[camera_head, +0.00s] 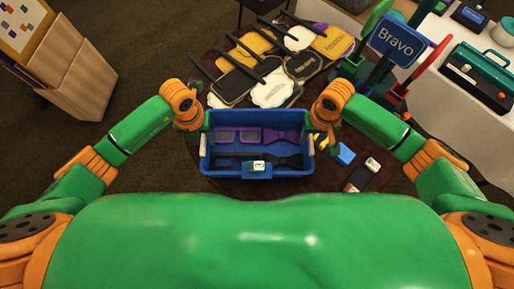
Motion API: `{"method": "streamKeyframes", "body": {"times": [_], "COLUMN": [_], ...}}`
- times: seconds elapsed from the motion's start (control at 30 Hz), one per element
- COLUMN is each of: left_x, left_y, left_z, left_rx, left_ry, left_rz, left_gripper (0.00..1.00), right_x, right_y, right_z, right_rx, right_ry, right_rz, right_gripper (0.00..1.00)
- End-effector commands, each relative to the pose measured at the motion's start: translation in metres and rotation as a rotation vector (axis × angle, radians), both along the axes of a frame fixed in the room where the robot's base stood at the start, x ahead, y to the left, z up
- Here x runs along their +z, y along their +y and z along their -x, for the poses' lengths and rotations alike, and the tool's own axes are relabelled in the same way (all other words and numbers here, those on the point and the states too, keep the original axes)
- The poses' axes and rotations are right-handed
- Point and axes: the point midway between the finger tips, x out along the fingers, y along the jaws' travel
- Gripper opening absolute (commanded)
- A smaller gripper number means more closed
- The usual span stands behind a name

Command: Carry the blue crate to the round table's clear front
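The blue crate (206,163) is upright in front of my chest, over the near part of the dark round table (300,190). In it lie purple glasses, a purple bow tie and dark items; a small white-and-green tag shows on its front. My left gripper (196,133) is at the crate's left side and my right gripper (322,142) is at its right side, both near the rim. Their fingertips are partly hidden, so I cannot tell whether they are closed on it. The crate's underside is hidden, so contact with the table cannot be seen.
Several signs with black handles, such as a yellow one (333,43), cover the table's back. A blue "Bravo" sign (397,40) stands at the right. A blue-and-yellow block (344,154) and a dark bar (360,176) lie right of the crate. A wooden cabinet (80,85) stands left.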

Motion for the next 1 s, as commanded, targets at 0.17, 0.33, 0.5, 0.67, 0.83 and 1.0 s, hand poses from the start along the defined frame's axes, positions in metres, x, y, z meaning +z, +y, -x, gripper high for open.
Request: {"method": "streamKeyframes", "body": {"times": [0.17, 0.33, 0.5, 0.67, 0.83, 1.0], "left_x": [0.004, 0.042, 0.089, 0.115, 0.121, 0.120], "left_y": [0.000, 0.000, 0.000, 0.000, 0.000, 0.000], "left_z": [0.000, -0.002, -0.001, 0.000, 0.000, 0.000], "left_rx": [-0.001, -0.002, -0.002, 0.000, 0.000, 0.000], "left_ry": [-0.001, -0.007, -0.007, -0.002, -0.001, 0.000], "left_rz": [0.001, 0.002, 0.001, 0.001, 0.000, 0.000], "left_gripper": [0.45, 0.45, 0.45, 0.45, 0.45, 0.45], "right_x": [0.000, 0.000, 0.000, 0.000, 0.019, 0.068], "right_y": [0.000, 0.000, 0.000, 0.000, 0.001, 0.001], "right_z": [0.000, 0.000, 0.000, 0.000, -0.001, -0.001], "right_rx": [0.000, 0.000, 0.001, 0.000, 0.000, 0.002], "right_ry": [0.000, 0.000, 0.000, 0.000, -0.004, -0.006], "right_rz": [-0.001, -0.001, -0.001, -0.001, -0.003, -0.003], "right_gripper": [0.45, 0.45, 0.45, 0.45, 0.45, 0.45]}}
